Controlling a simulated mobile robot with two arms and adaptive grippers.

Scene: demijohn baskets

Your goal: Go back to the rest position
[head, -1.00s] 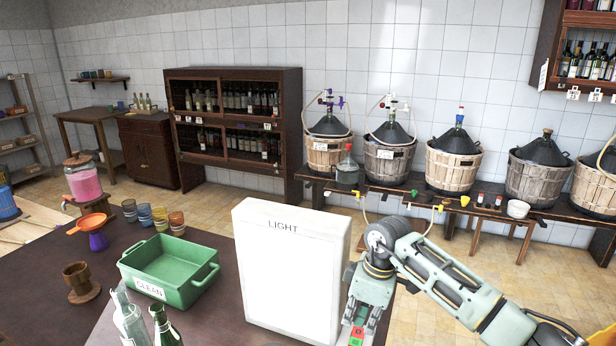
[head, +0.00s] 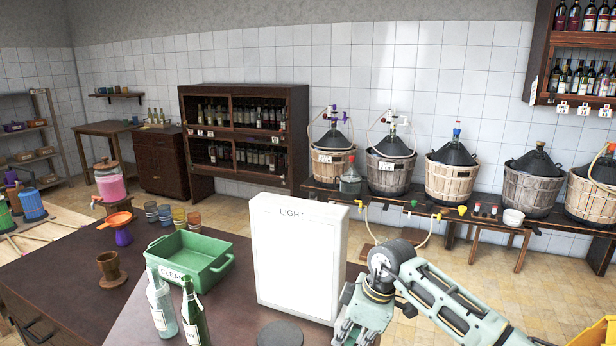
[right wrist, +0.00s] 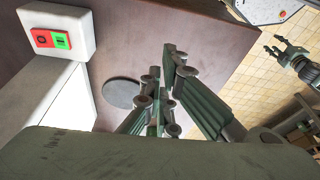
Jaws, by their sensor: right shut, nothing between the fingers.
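My right gripper (head: 362,322) is in the lower right of the head view, right of the white light box (head: 300,260) and above the table's edge. In the right wrist view its fingers (right wrist: 168,75) are together and hold nothing. The light box's red and green switch (right wrist: 50,39) is at the upper left there, apart from the fingers. What seems to be my left gripper (right wrist: 276,46) shows at the right of that view, its fingers apart, empty, above the floor. The head view does not show it.
A grey disc (head: 280,334), a clear bottle (head: 161,303) and a green bottle (head: 194,315) are on the near table. A green CLEAN crate (head: 190,262) stands behind them. Demijohns in baskets (head: 452,175) line the back bench.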

